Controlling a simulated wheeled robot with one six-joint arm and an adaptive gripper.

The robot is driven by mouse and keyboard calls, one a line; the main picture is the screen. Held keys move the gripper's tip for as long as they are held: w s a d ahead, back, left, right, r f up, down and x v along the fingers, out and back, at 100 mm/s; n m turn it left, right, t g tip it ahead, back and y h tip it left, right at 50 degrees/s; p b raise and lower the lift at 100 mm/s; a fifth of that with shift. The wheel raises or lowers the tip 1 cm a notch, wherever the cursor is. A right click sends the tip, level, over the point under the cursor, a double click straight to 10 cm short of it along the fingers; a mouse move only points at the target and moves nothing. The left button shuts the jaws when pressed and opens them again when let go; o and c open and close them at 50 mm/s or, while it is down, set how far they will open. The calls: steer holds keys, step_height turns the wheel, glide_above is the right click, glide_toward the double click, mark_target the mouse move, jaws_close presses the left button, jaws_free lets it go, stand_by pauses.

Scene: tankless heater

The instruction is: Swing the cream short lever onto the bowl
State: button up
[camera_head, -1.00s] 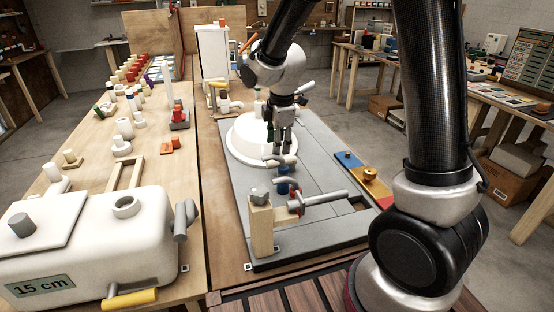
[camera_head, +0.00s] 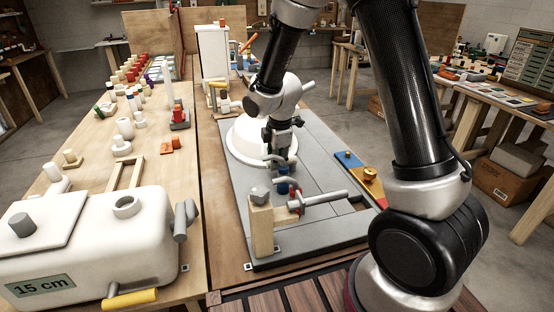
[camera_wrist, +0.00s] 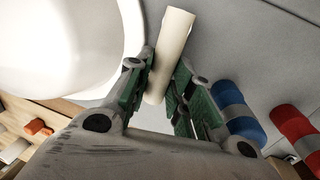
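The cream short lever (camera_wrist: 172,48) lies between my fingers in the wrist view, its near end close to the left finger. Part of it also shows beside my fingertips in the head view (camera_head: 291,160). My gripper (camera_wrist: 163,80) points down around the lever, with a visible gap on the right finger's side; it also shows in the head view (camera_head: 281,157). The white bowl (camera_wrist: 75,45) is left of the lever in the wrist view. In the head view the rounded bowl (camera_head: 246,143) sits on the grey board, partly behind my gripper.
A blue-banded piece (camera_wrist: 238,110) and a red-banded piece (camera_wrist: 296,133) are close to my right finger. A blue, yellow and red strip lies right.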

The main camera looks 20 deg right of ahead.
jaws_close()
steer(key=shift+w, duration=0.1)
steer(key=w+m, duration=0.1)
steer(key=m, duration=0.1)
steer(key=w+m+h, duration=0.1)
steer(key=m, duration=0.2)
steer(key=shift+w+d, duration=0.15)
steer(key=shift+d, duration=0.05)
steer(key=m, duration=0.1)
steer(key=w+m, duration=0.1)
steer(key=m, duration=0.1)
steer(key=shift+w+d+m+g+h, duration=0.15)
steer(key=shift+d+m+g+h, duration=0.15)
steer(key=shift+d, duration=0.1)
steer(key=shift+w+d+m, duration=0.2)
steer(key=shift+m, duration=0.4)
steer(key=shift+w+d+m, duration=0.15)
steer(key=shift+m, duration=0.45)
